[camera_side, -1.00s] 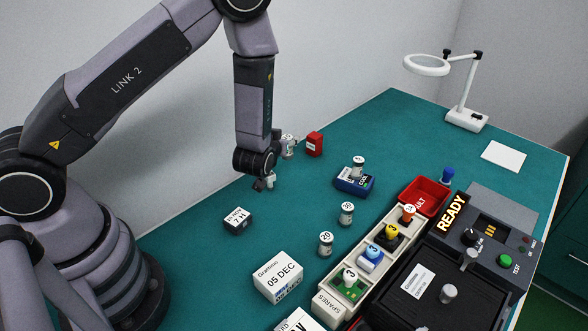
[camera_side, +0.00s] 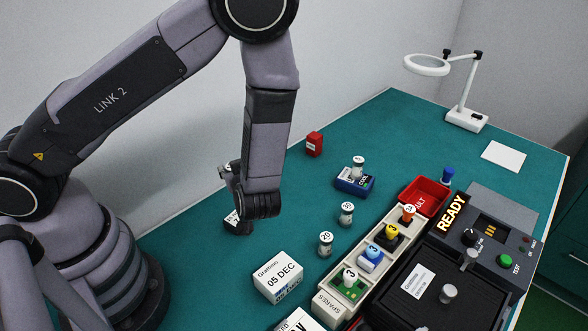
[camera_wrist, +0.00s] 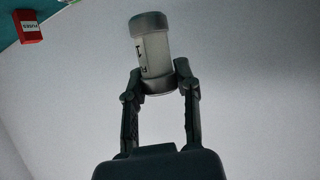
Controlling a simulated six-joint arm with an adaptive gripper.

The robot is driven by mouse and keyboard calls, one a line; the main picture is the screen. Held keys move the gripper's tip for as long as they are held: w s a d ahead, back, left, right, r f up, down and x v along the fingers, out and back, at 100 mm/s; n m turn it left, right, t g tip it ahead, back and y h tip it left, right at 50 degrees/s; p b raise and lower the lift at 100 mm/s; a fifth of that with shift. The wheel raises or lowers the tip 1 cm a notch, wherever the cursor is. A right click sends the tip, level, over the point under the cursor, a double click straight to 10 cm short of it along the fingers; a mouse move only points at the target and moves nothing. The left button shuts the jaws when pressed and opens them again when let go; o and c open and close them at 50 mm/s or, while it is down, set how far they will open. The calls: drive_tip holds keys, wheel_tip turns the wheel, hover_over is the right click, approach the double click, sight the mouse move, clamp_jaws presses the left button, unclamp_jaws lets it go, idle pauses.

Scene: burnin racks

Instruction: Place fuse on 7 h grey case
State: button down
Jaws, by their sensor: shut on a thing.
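My gripper (camera_wrist: 157,84) is shut on a pale grey, cylinder-shaped fuse (camera_wrist: 151,50). In the wrist view the fuse stands out beyond the two fingertips, slightly tilted, with dark print that I cannot read. In the side view my gripper (camera_side: 229,176) is partly hidden by my wrist, and I cannot make out the fuse clearly there. The dark grey 7 h case (camera_side: 236,225) lies on the teal mat, below and close to my gripper; my wrist hides much of it and its label. I see no contact between the fuse and the case.
A red box (camera_side: 314,144) stands behind on the mat. A blue case (camera_side: 354,182) carries a fuse. Two loose fuses (camera_side: 326,243) (camera_side: 346,213) stand near the spares rack (camera_side: 329,305). A white date block (camera_side: 278,277) lies in front. The grey wall (camera_side: 150,150) is close behind my gripper.

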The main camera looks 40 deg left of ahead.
drive_tip(key=shift+s+d+f, duration=0.1)
drive_tip(key=shift+s+f, duration=0.15)
drive_tip(key=shift+s, duration=0.1)
drive_tip(key=shift+n+g, duration=0.3)
wheel_tip(320, 180, down, 8)
drive_tip(key=shift+s+r, duration=0.1)
drive_tip(key=shift+r, duration=0.1)
drive_tip(key=shift+f, duration=0.1)
drive_tip(key=c, duration=0.8)
unclamp_jaws()
